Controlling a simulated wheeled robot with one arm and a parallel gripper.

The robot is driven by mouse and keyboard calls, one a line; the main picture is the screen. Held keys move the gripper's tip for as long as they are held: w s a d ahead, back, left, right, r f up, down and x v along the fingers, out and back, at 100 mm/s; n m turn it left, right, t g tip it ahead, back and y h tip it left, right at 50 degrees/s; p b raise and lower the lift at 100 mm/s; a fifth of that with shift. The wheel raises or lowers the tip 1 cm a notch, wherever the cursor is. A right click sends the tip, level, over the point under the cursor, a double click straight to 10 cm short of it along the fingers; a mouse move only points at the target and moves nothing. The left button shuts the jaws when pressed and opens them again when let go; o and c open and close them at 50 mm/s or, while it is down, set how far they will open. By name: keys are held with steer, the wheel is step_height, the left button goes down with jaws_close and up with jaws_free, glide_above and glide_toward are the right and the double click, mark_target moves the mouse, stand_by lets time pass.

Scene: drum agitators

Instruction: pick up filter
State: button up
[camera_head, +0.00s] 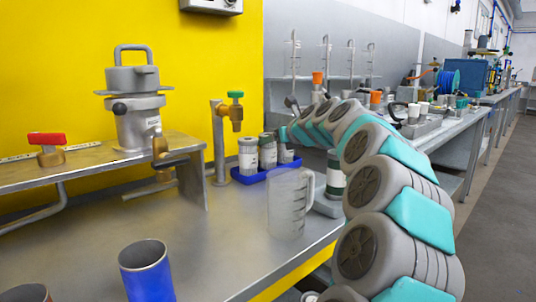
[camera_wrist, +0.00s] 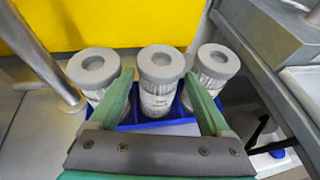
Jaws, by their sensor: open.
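Three filters, light grey pleated cylinders with grey ring-shaped caps, stand upright in a row in a blue tray (camera_wrist: 124,119). In the wrist view they are the left filter (camera_wrist: 93,72), the middle filter (camera_wrist: 160,84) and the right filter (camera_wrist: 213,75). My gripper (camera_wrist: 158,76) is open, with green fingers. The middle filter shows between the fingertips, with no clear contact; I cannot tell the depth. In the head view, the tray (camera_head: 251,179) and the left filter (camera_head: 248,158) show at the bench's back, with my arm reaching there from the right. The fingers are not clear there.
A clear measuring jug (camera_head: 288,205) stands on the bench in front of the tray. A brass tap (camera_head: 235,113) on a post rises left of the tray. A blue cup (camera_head: 146,272) stands at the front. A metal shelf (camera_head: 90,168) is at left.

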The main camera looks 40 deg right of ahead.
steer(key=shift+w+f, duration=0.2)
steer(key=shift+w, duration=0.25)
steer(key=shift+c, duration=0.3)
steer(key=c, duration=1)
